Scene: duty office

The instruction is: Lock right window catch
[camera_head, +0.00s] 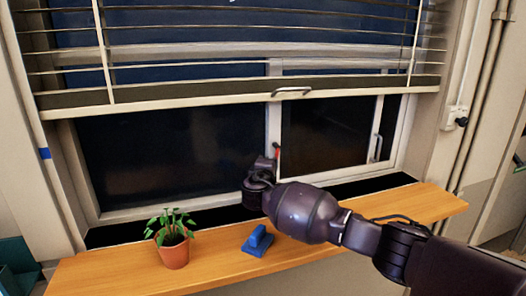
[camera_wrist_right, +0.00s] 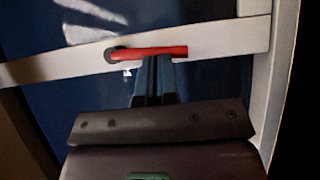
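The window catch (camera_head: 277,150) shows as a small red handle on the white upright between the two dark panes. In the right wrist view the red handle (camera_wrist_right: 155,52) extends from a dark round pivot, lying roughly along the white frame bar. My right gripper (camera_head: 268,160) is at the catch, with the arm reaching in from the right. In the right wrist view its dark fingers (camera_wrist_right: 153,68) are close together, with their tips at the handle's lower edge. Whether they touch it I cannot tell. My left gripper is in neither view.
A wooden sill (camera_head: 120,272) runs below the window. A potted plant (camera_head: 173,252) and a blue object (camera_head: 257,241) stand on it, below and left of my right arm. A partly lowered blind (camera_head: 200,100) hangs above. A pale handle (camera_head: 377,147) is on the right pane's frame.

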